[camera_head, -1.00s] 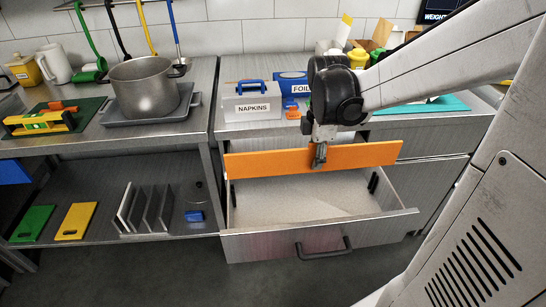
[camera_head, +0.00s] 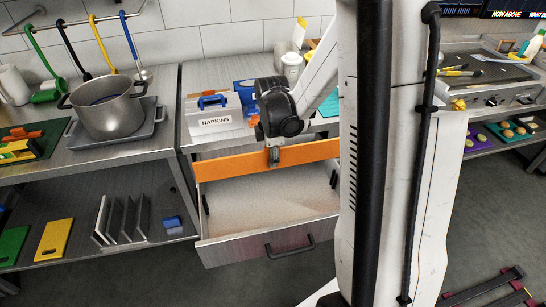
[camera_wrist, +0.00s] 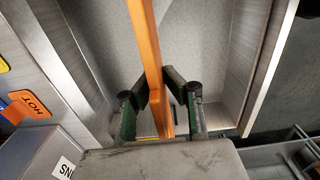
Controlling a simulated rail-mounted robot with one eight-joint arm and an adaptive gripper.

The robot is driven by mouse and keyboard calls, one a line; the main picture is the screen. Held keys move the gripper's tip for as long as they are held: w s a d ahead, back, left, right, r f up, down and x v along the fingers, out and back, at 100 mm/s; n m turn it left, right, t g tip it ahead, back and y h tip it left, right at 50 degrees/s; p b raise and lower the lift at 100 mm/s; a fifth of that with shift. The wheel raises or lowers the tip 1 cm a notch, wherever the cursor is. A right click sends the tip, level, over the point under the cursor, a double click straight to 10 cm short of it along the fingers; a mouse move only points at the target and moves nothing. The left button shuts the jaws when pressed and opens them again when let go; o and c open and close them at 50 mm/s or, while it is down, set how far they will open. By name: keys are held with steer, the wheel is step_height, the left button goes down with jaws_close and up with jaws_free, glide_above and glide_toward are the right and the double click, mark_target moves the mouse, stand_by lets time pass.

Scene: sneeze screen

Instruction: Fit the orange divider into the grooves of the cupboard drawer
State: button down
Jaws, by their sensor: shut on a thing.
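The orange divider (camera_head: 225,168) is a long flat board. In the head view it is held crosswise above the rear of the open cupboard drawer (camera_head: 230,251); its right end meets the edge of my own body in the picture. My gripper (camera_head: 274,158) is shut on the divider's upper edge near the middle. The wrist view shows the fingers (camera_wrist: 160,97) pinching the divider (camera_wrist: 148,45) from both sides, with the drawer floor (camera_wrist: 200,35) below. Dark groove pieces (camera_head: 205,204) show on the drawer's left and right inner walls, forward of the divider. The drawer looks empty.
A pot (camera_head: 107,108) sits on the left counter. An orange HOT tag (camera_wrist: 28,104) shows near the wrist at left. A rack of grey panels (camera_head: 122,219) stands on the lower left shelf.

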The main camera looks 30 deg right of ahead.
stand_by(0.3)
steer(key=b, duration=0.7)
glide_above(272, 199)
step_height(272, 199, down, 7)
steer(key=shift+r+b, duration=0.1)
steer(key=shift+b, duration=0.2)
stand_by(1.7)
steer(key=shift+f+b, duration=3.05)
steer(key=shift+f, duration=0.55)
stand_by(1.0)
